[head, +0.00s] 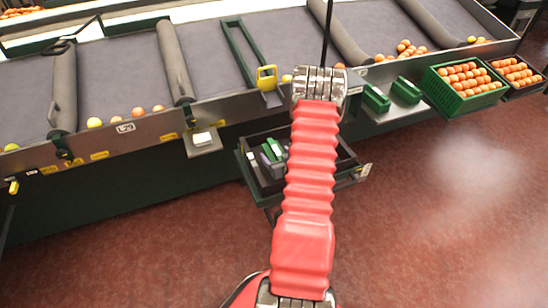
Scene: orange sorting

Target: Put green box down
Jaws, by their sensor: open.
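Several green boxes show in the head view, and I cannot tell which one the task means. Two small green boxes, one on the left (376,98) and one on the right (405,91), sit side by side on the ledge right of my arm. A larger green crate (466,101) full of oranges stands further right. Small green items (272,149) lie in a dark tray below the sorting table, partly hidden by my arm. My red arm rises through the middle to a metal joint. My gripper is not visible; the arm may hide it.
The grey sorting table (115,80) has dark rollers and a few fruits along its front edge. The dark tray (335,160) juts out below it. A darker crate (523,90) of oranges stands at far right. The red floor (440,220) in front is clear.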

